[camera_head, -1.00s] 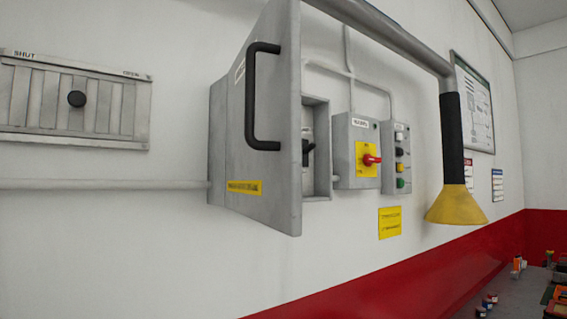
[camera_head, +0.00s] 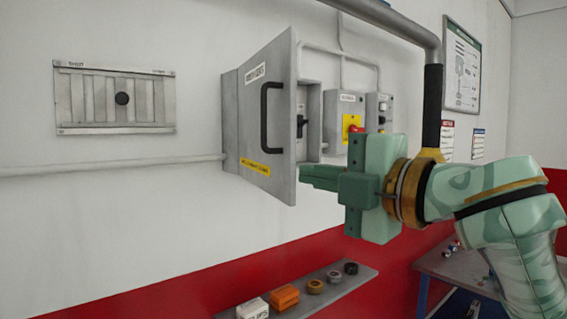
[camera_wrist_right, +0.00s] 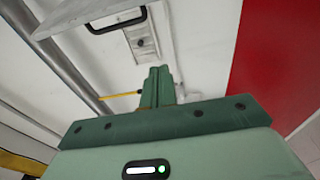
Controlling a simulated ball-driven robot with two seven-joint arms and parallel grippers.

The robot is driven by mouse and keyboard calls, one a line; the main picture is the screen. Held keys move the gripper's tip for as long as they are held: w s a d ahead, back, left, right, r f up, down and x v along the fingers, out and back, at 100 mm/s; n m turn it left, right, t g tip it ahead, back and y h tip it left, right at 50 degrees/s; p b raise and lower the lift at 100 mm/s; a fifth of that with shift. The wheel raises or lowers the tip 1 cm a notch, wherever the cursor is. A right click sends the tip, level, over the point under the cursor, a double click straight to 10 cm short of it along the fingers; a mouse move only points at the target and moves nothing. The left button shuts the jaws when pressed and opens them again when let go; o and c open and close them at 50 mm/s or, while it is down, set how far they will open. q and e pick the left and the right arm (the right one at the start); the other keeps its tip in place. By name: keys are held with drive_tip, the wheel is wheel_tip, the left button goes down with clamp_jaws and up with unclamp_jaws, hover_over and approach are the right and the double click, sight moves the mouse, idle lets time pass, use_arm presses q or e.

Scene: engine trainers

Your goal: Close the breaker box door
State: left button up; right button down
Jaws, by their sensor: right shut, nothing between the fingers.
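The grey breaker box door (camera_head: 282,163) stands open, swung out from the wall, with a black bar handle (camera_head: 265,120) on its outer face. The breaker box (camera_head: 314,112) shows behind the door's free edge, with a black switch inside. My right gripper (camera_head: 303,178) is shut and empty. Its fingertips point left and appear close to the lower free edge of the door; I cannot tell whether they touch. In the right wrist view the shut fingers (camera_wrist_right: 158,73) show below the black handle (camera_wrist_right: 117,20). My left gripper is not in view.
A control box with a red knob (camera_head: 355,129) and a button box sit on the wall right of the breaker box. A shelf (camera_head: 318,298) with small items is below. A slatted shutter panel (camera_head: 116,98) is at left.

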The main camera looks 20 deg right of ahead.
sight(292, 167)
drive_tip(key=w+d+p+x, duration=0.1)
drive_tip(key=p+x, duration=0.1)
drive_tip(key=x, duration=1)
drive_tip(key=d, duration=0.2)
drive_tip(key=d+f, duration=0.1)
drive_tip(key=d, duration=0.1)
drive_tip(key=shift+d, duration=0.25)
drive_tip(key=shift+s+d+r, duration=0.1)
drive_tip(key=shift+s+d, duration=0.05)
drive_tip(key=shift+d, duration=0.1)
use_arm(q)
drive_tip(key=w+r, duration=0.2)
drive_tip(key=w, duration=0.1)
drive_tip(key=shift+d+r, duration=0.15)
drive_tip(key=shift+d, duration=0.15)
use_arm(e)
drive_tip(key=shift+a, duration=0.1)
